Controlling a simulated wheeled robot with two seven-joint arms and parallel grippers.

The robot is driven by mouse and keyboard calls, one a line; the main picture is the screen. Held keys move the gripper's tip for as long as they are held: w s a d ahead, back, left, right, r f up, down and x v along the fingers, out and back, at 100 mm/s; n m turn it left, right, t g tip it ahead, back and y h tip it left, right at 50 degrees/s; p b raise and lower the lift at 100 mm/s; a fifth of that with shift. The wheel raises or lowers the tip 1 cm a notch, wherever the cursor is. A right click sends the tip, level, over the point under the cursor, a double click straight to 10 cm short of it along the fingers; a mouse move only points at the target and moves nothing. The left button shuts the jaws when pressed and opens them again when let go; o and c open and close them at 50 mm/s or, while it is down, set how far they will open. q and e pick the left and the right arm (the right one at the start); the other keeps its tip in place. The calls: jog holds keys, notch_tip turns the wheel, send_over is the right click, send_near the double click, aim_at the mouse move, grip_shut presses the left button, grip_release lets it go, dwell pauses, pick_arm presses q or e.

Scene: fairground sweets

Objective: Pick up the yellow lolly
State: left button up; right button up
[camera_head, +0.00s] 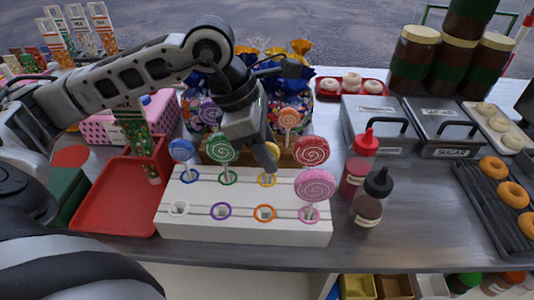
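The yellow lolly (273,149) shows only as a small patch of its head, at my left gripper's fingers above the yellow ring (267,180) of the white stand (245,233). My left gripper (268,158) points down over the back row of that stand, between the green swirl lolly (222,150) and the red swirl lolly (311,151). It hides most of the yellow lolly, and I cannot tell whether its fingers are closed around it. My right gripper is not in view.
A blue lolly (182,150) and a pink lolly (315,185) also stand in the white stand. A red sauce bottle (357,172) and a dark bottle (372,198) stand to its right. A red tray (108,207) lies to its left, with a tall sweet packet in it.

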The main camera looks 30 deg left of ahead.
pick_arm(q)
grip_shut()
notch_tip(320, 180, up, 10)
jog(key=shift+r, duration=0.1)
dwell(0.4)
